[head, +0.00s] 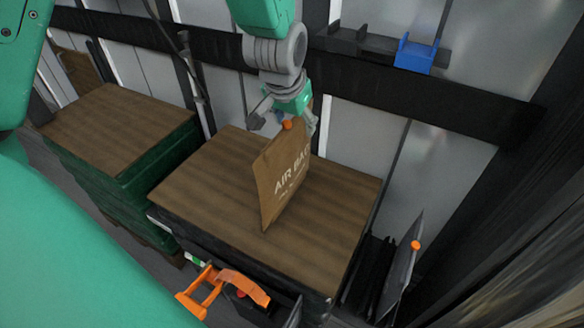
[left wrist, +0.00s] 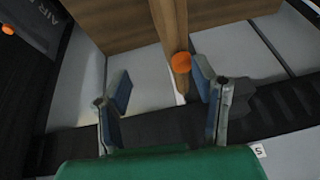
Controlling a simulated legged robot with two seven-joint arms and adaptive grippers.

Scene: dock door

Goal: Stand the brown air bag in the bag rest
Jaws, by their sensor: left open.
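The brown air bag (head: 283,178), lettered AIR BAG with an orange valve at its top, stands on edge over the wooden top of the middle stack. In the left wrist view its narrow edge (left wrist: 177,25) and orange valve show between my fingers. My left gripper (head: 290,120) is open at the bag's top edge. In the left wrist view the left gripper (left wrist: 160,85) has its fingers on either side, apart, with the bag closer to the right finger. A black slotted rack (head: 384,268) at the lower right may be the bag rest. My right gripper is out of view.
A grey bag (head: 403,262) with an orange valve stands by the rack. The middle wooden top (head: 215,185) is otherwise clear. Another wood-topped green stack (head: 115,125) stands left. An orange-handled tool (head: 230,285) is in front. A blue holder (head: 415,55) sits on the wall rail.

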